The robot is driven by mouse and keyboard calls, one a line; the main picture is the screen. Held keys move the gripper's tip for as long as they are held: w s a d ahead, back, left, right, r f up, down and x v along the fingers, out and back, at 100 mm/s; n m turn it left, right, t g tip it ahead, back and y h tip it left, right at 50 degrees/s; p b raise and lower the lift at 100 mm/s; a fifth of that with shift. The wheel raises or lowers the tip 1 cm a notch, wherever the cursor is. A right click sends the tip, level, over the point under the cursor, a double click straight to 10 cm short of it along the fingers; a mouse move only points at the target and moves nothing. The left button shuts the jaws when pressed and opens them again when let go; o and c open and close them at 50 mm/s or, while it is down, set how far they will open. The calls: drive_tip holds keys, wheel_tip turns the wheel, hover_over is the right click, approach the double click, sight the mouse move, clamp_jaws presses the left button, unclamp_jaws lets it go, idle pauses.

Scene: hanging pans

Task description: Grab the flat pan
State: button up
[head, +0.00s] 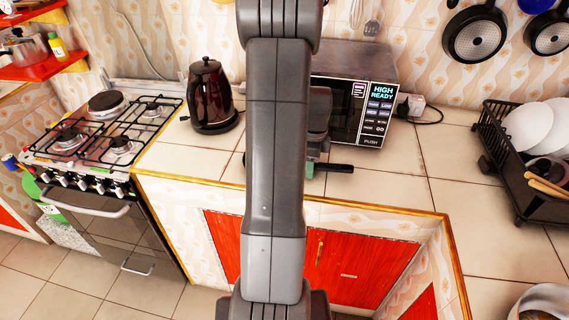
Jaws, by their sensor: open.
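Two round black pans with speckled undersides hang on the wall at the upper right: a left pan (475,38) and a right pan (549,36), which the picture edge cuts off. Which one is the flat pan I cannot tell for sure. My gripper (316,166) is mostly hidden behind my arm, low over the counter in front of the microwave, far left of and below the pans. It is open and apart from both pans. A dark bar with a greenish part (334,168) shows beside it; I cannot tell what it is.
A microwave (372,110) stands behind my arm, and a dark red kettle (210,98) to its left. A gas stove (100,140) is at the left. A black dish rack (500,150) with plates stands below the pans.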

drive_tip(key=shift+c, duration=0.4)
clamp_jaws()
drive_tip(key=shift+r, duration=0.1)
